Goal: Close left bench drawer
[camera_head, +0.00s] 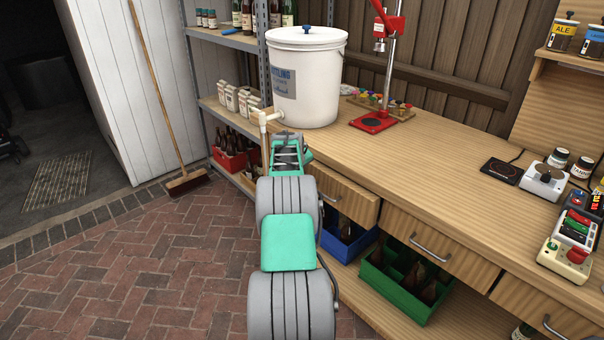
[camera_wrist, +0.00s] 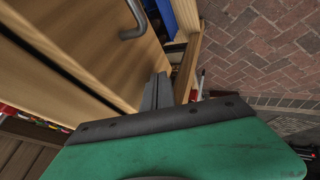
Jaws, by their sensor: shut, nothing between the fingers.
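The left bench drawer (camera_head: 347,200) is a light wooden front at the left end of the bench, with a grey bar handle partly behind my arm. It seems to stand slightly out from the bench; how far is hard to tell. In the wrist view the drawer front (camera_wrist: 95,50) fills the upper left, its handle (camera_wrist: 133,22) at the top, with a dark gap along its edge. My gripper (camera_wrist: 160,80) is shut and empty, its fingertips close to the drawer front's end; contact cannot be told. In the head view my arm hides the fingertips.
The bench top (camera_head: 440,165) bears a white bucket (camera_head: 305,85) with a tap and a red capping press (camera_head: 374,121). Blue (camera_head: 345,245) and green crates (camera_head: 405,290) of bottles stand below. A metal shelf (camera_head: 205,105) is at left. Brick floor (camera_head: 130,270) is clear.

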